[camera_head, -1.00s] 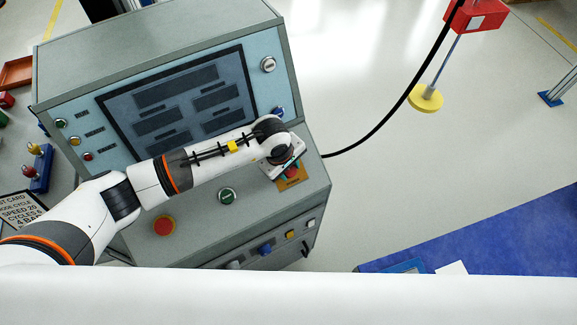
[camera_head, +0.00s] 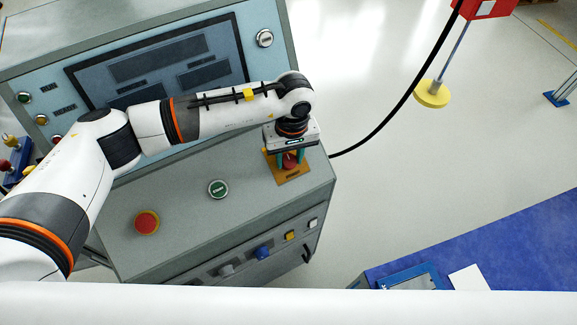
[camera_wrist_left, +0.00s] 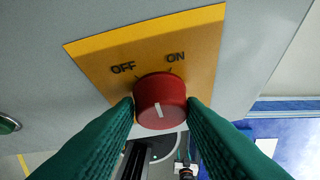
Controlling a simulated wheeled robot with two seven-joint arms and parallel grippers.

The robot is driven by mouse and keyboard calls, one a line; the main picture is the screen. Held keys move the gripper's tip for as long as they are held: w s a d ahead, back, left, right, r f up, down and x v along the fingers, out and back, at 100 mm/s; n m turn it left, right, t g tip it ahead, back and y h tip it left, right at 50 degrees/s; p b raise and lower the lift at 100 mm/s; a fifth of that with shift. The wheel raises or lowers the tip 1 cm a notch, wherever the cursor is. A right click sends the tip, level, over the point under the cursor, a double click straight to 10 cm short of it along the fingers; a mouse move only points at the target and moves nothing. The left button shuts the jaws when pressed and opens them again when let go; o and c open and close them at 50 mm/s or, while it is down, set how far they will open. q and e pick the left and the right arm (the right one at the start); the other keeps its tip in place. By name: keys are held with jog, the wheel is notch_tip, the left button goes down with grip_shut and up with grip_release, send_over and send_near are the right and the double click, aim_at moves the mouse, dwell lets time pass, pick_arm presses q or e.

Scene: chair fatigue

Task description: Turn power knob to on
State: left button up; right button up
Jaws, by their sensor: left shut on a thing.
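The red power knob (camera_wrist_left: 160,98) sits on a yellow plate (camera_wrist_left: 205,40) marked OFF on the left and ON on the right. A short white line shows on the knob's face, slightly tilted; I cannot tell for sure which mark it points to. My left gripper (camera_wrist_left: 160,110) is shut on the knob, with a green finger at each side. In the head view the gripper (camera_head: 290,160) comes down over the knob (camera_head: 290,161), partly hiding it, and the yellow plate (camera_head: 294,178) shows around it. My right gripper is not in view.
The grey console (camera_head: 200,240) carries a green START button (camera_head: 218,189) and a red stop button (camera_head: 147,222) left of the knob. A dark screen (camera_head: 160,60) stands behind. A black cable (camera_head: 400,105) hangs to the right. A blue surface (camera_head: 480,245) lies at lower right.

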pick_arm(q)
jog(key=m+b, duration=0.1)
jog(key=b, duration=0.1)
jog(key=m+y+b, duration=0.1)
jog(key=b, duration=0.1)
jog(key=m+y+b, duration=0.1)
jog(key=b, duration=0.1)
jog(key=shift+w+d+f+g, duration=0.15)
jog(key=shift+d+f+g, duration=0.1)
jog(key=shift+g, duration=0.05)
jog(key=shift+r+m+y+b, duration=0.2)
jog(key=shift+m+y+b, duration=0.3)
jog(key=shift+m+b, duration=0.55)
jog(key=o, duration=1)
jog(key=b+v, duration=0.1)
jog(key=v, duration=1.1)
jog(key=shift+b, duration=0.35)
jog(key=shift+d, duration=0.15)
